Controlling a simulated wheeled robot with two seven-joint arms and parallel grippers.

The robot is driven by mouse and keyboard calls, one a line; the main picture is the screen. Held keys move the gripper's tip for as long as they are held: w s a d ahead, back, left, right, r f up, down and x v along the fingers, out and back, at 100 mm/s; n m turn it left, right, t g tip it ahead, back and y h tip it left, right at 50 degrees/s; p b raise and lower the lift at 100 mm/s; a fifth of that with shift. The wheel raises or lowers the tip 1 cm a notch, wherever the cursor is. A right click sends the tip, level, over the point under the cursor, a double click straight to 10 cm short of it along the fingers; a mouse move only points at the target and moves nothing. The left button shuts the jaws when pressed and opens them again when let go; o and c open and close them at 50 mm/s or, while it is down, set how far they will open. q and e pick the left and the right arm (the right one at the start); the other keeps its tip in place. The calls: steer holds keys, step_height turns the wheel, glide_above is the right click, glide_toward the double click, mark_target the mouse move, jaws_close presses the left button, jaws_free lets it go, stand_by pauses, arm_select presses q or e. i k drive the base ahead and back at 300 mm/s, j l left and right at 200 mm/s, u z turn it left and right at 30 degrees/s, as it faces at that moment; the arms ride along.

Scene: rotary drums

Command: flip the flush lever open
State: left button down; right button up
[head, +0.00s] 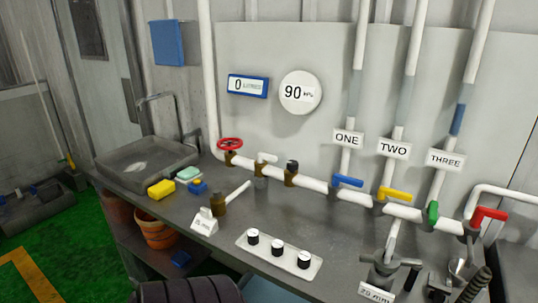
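No lever carries a label I can read as flush. Along the white pipe (313,183) sit a white lever (267,157), a blue lever (348,181), a yellow lever (394,194), a green lever (433,213) and, at the right end, a red lever (489,214). The blue, yellow and red handles lie roughly along the pipe; the green one stands more upright. A separate brass valve (218,203) on the bench has a pale handle slanting up to the right. Neither gripper can be made out in the head view.
The grey bench (285,222) holds a sink (145,163), a yellow sponge (161,189), a white plate (270,258) with three black-and-white knobs, and a metal fitting (380,272) at front right. A red handwheel (230,144) is on the pipe. An orange bucket (157,233) stands below.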

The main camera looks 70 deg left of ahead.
mark_target(261, 156)
steer(key=u, duration=2.1)
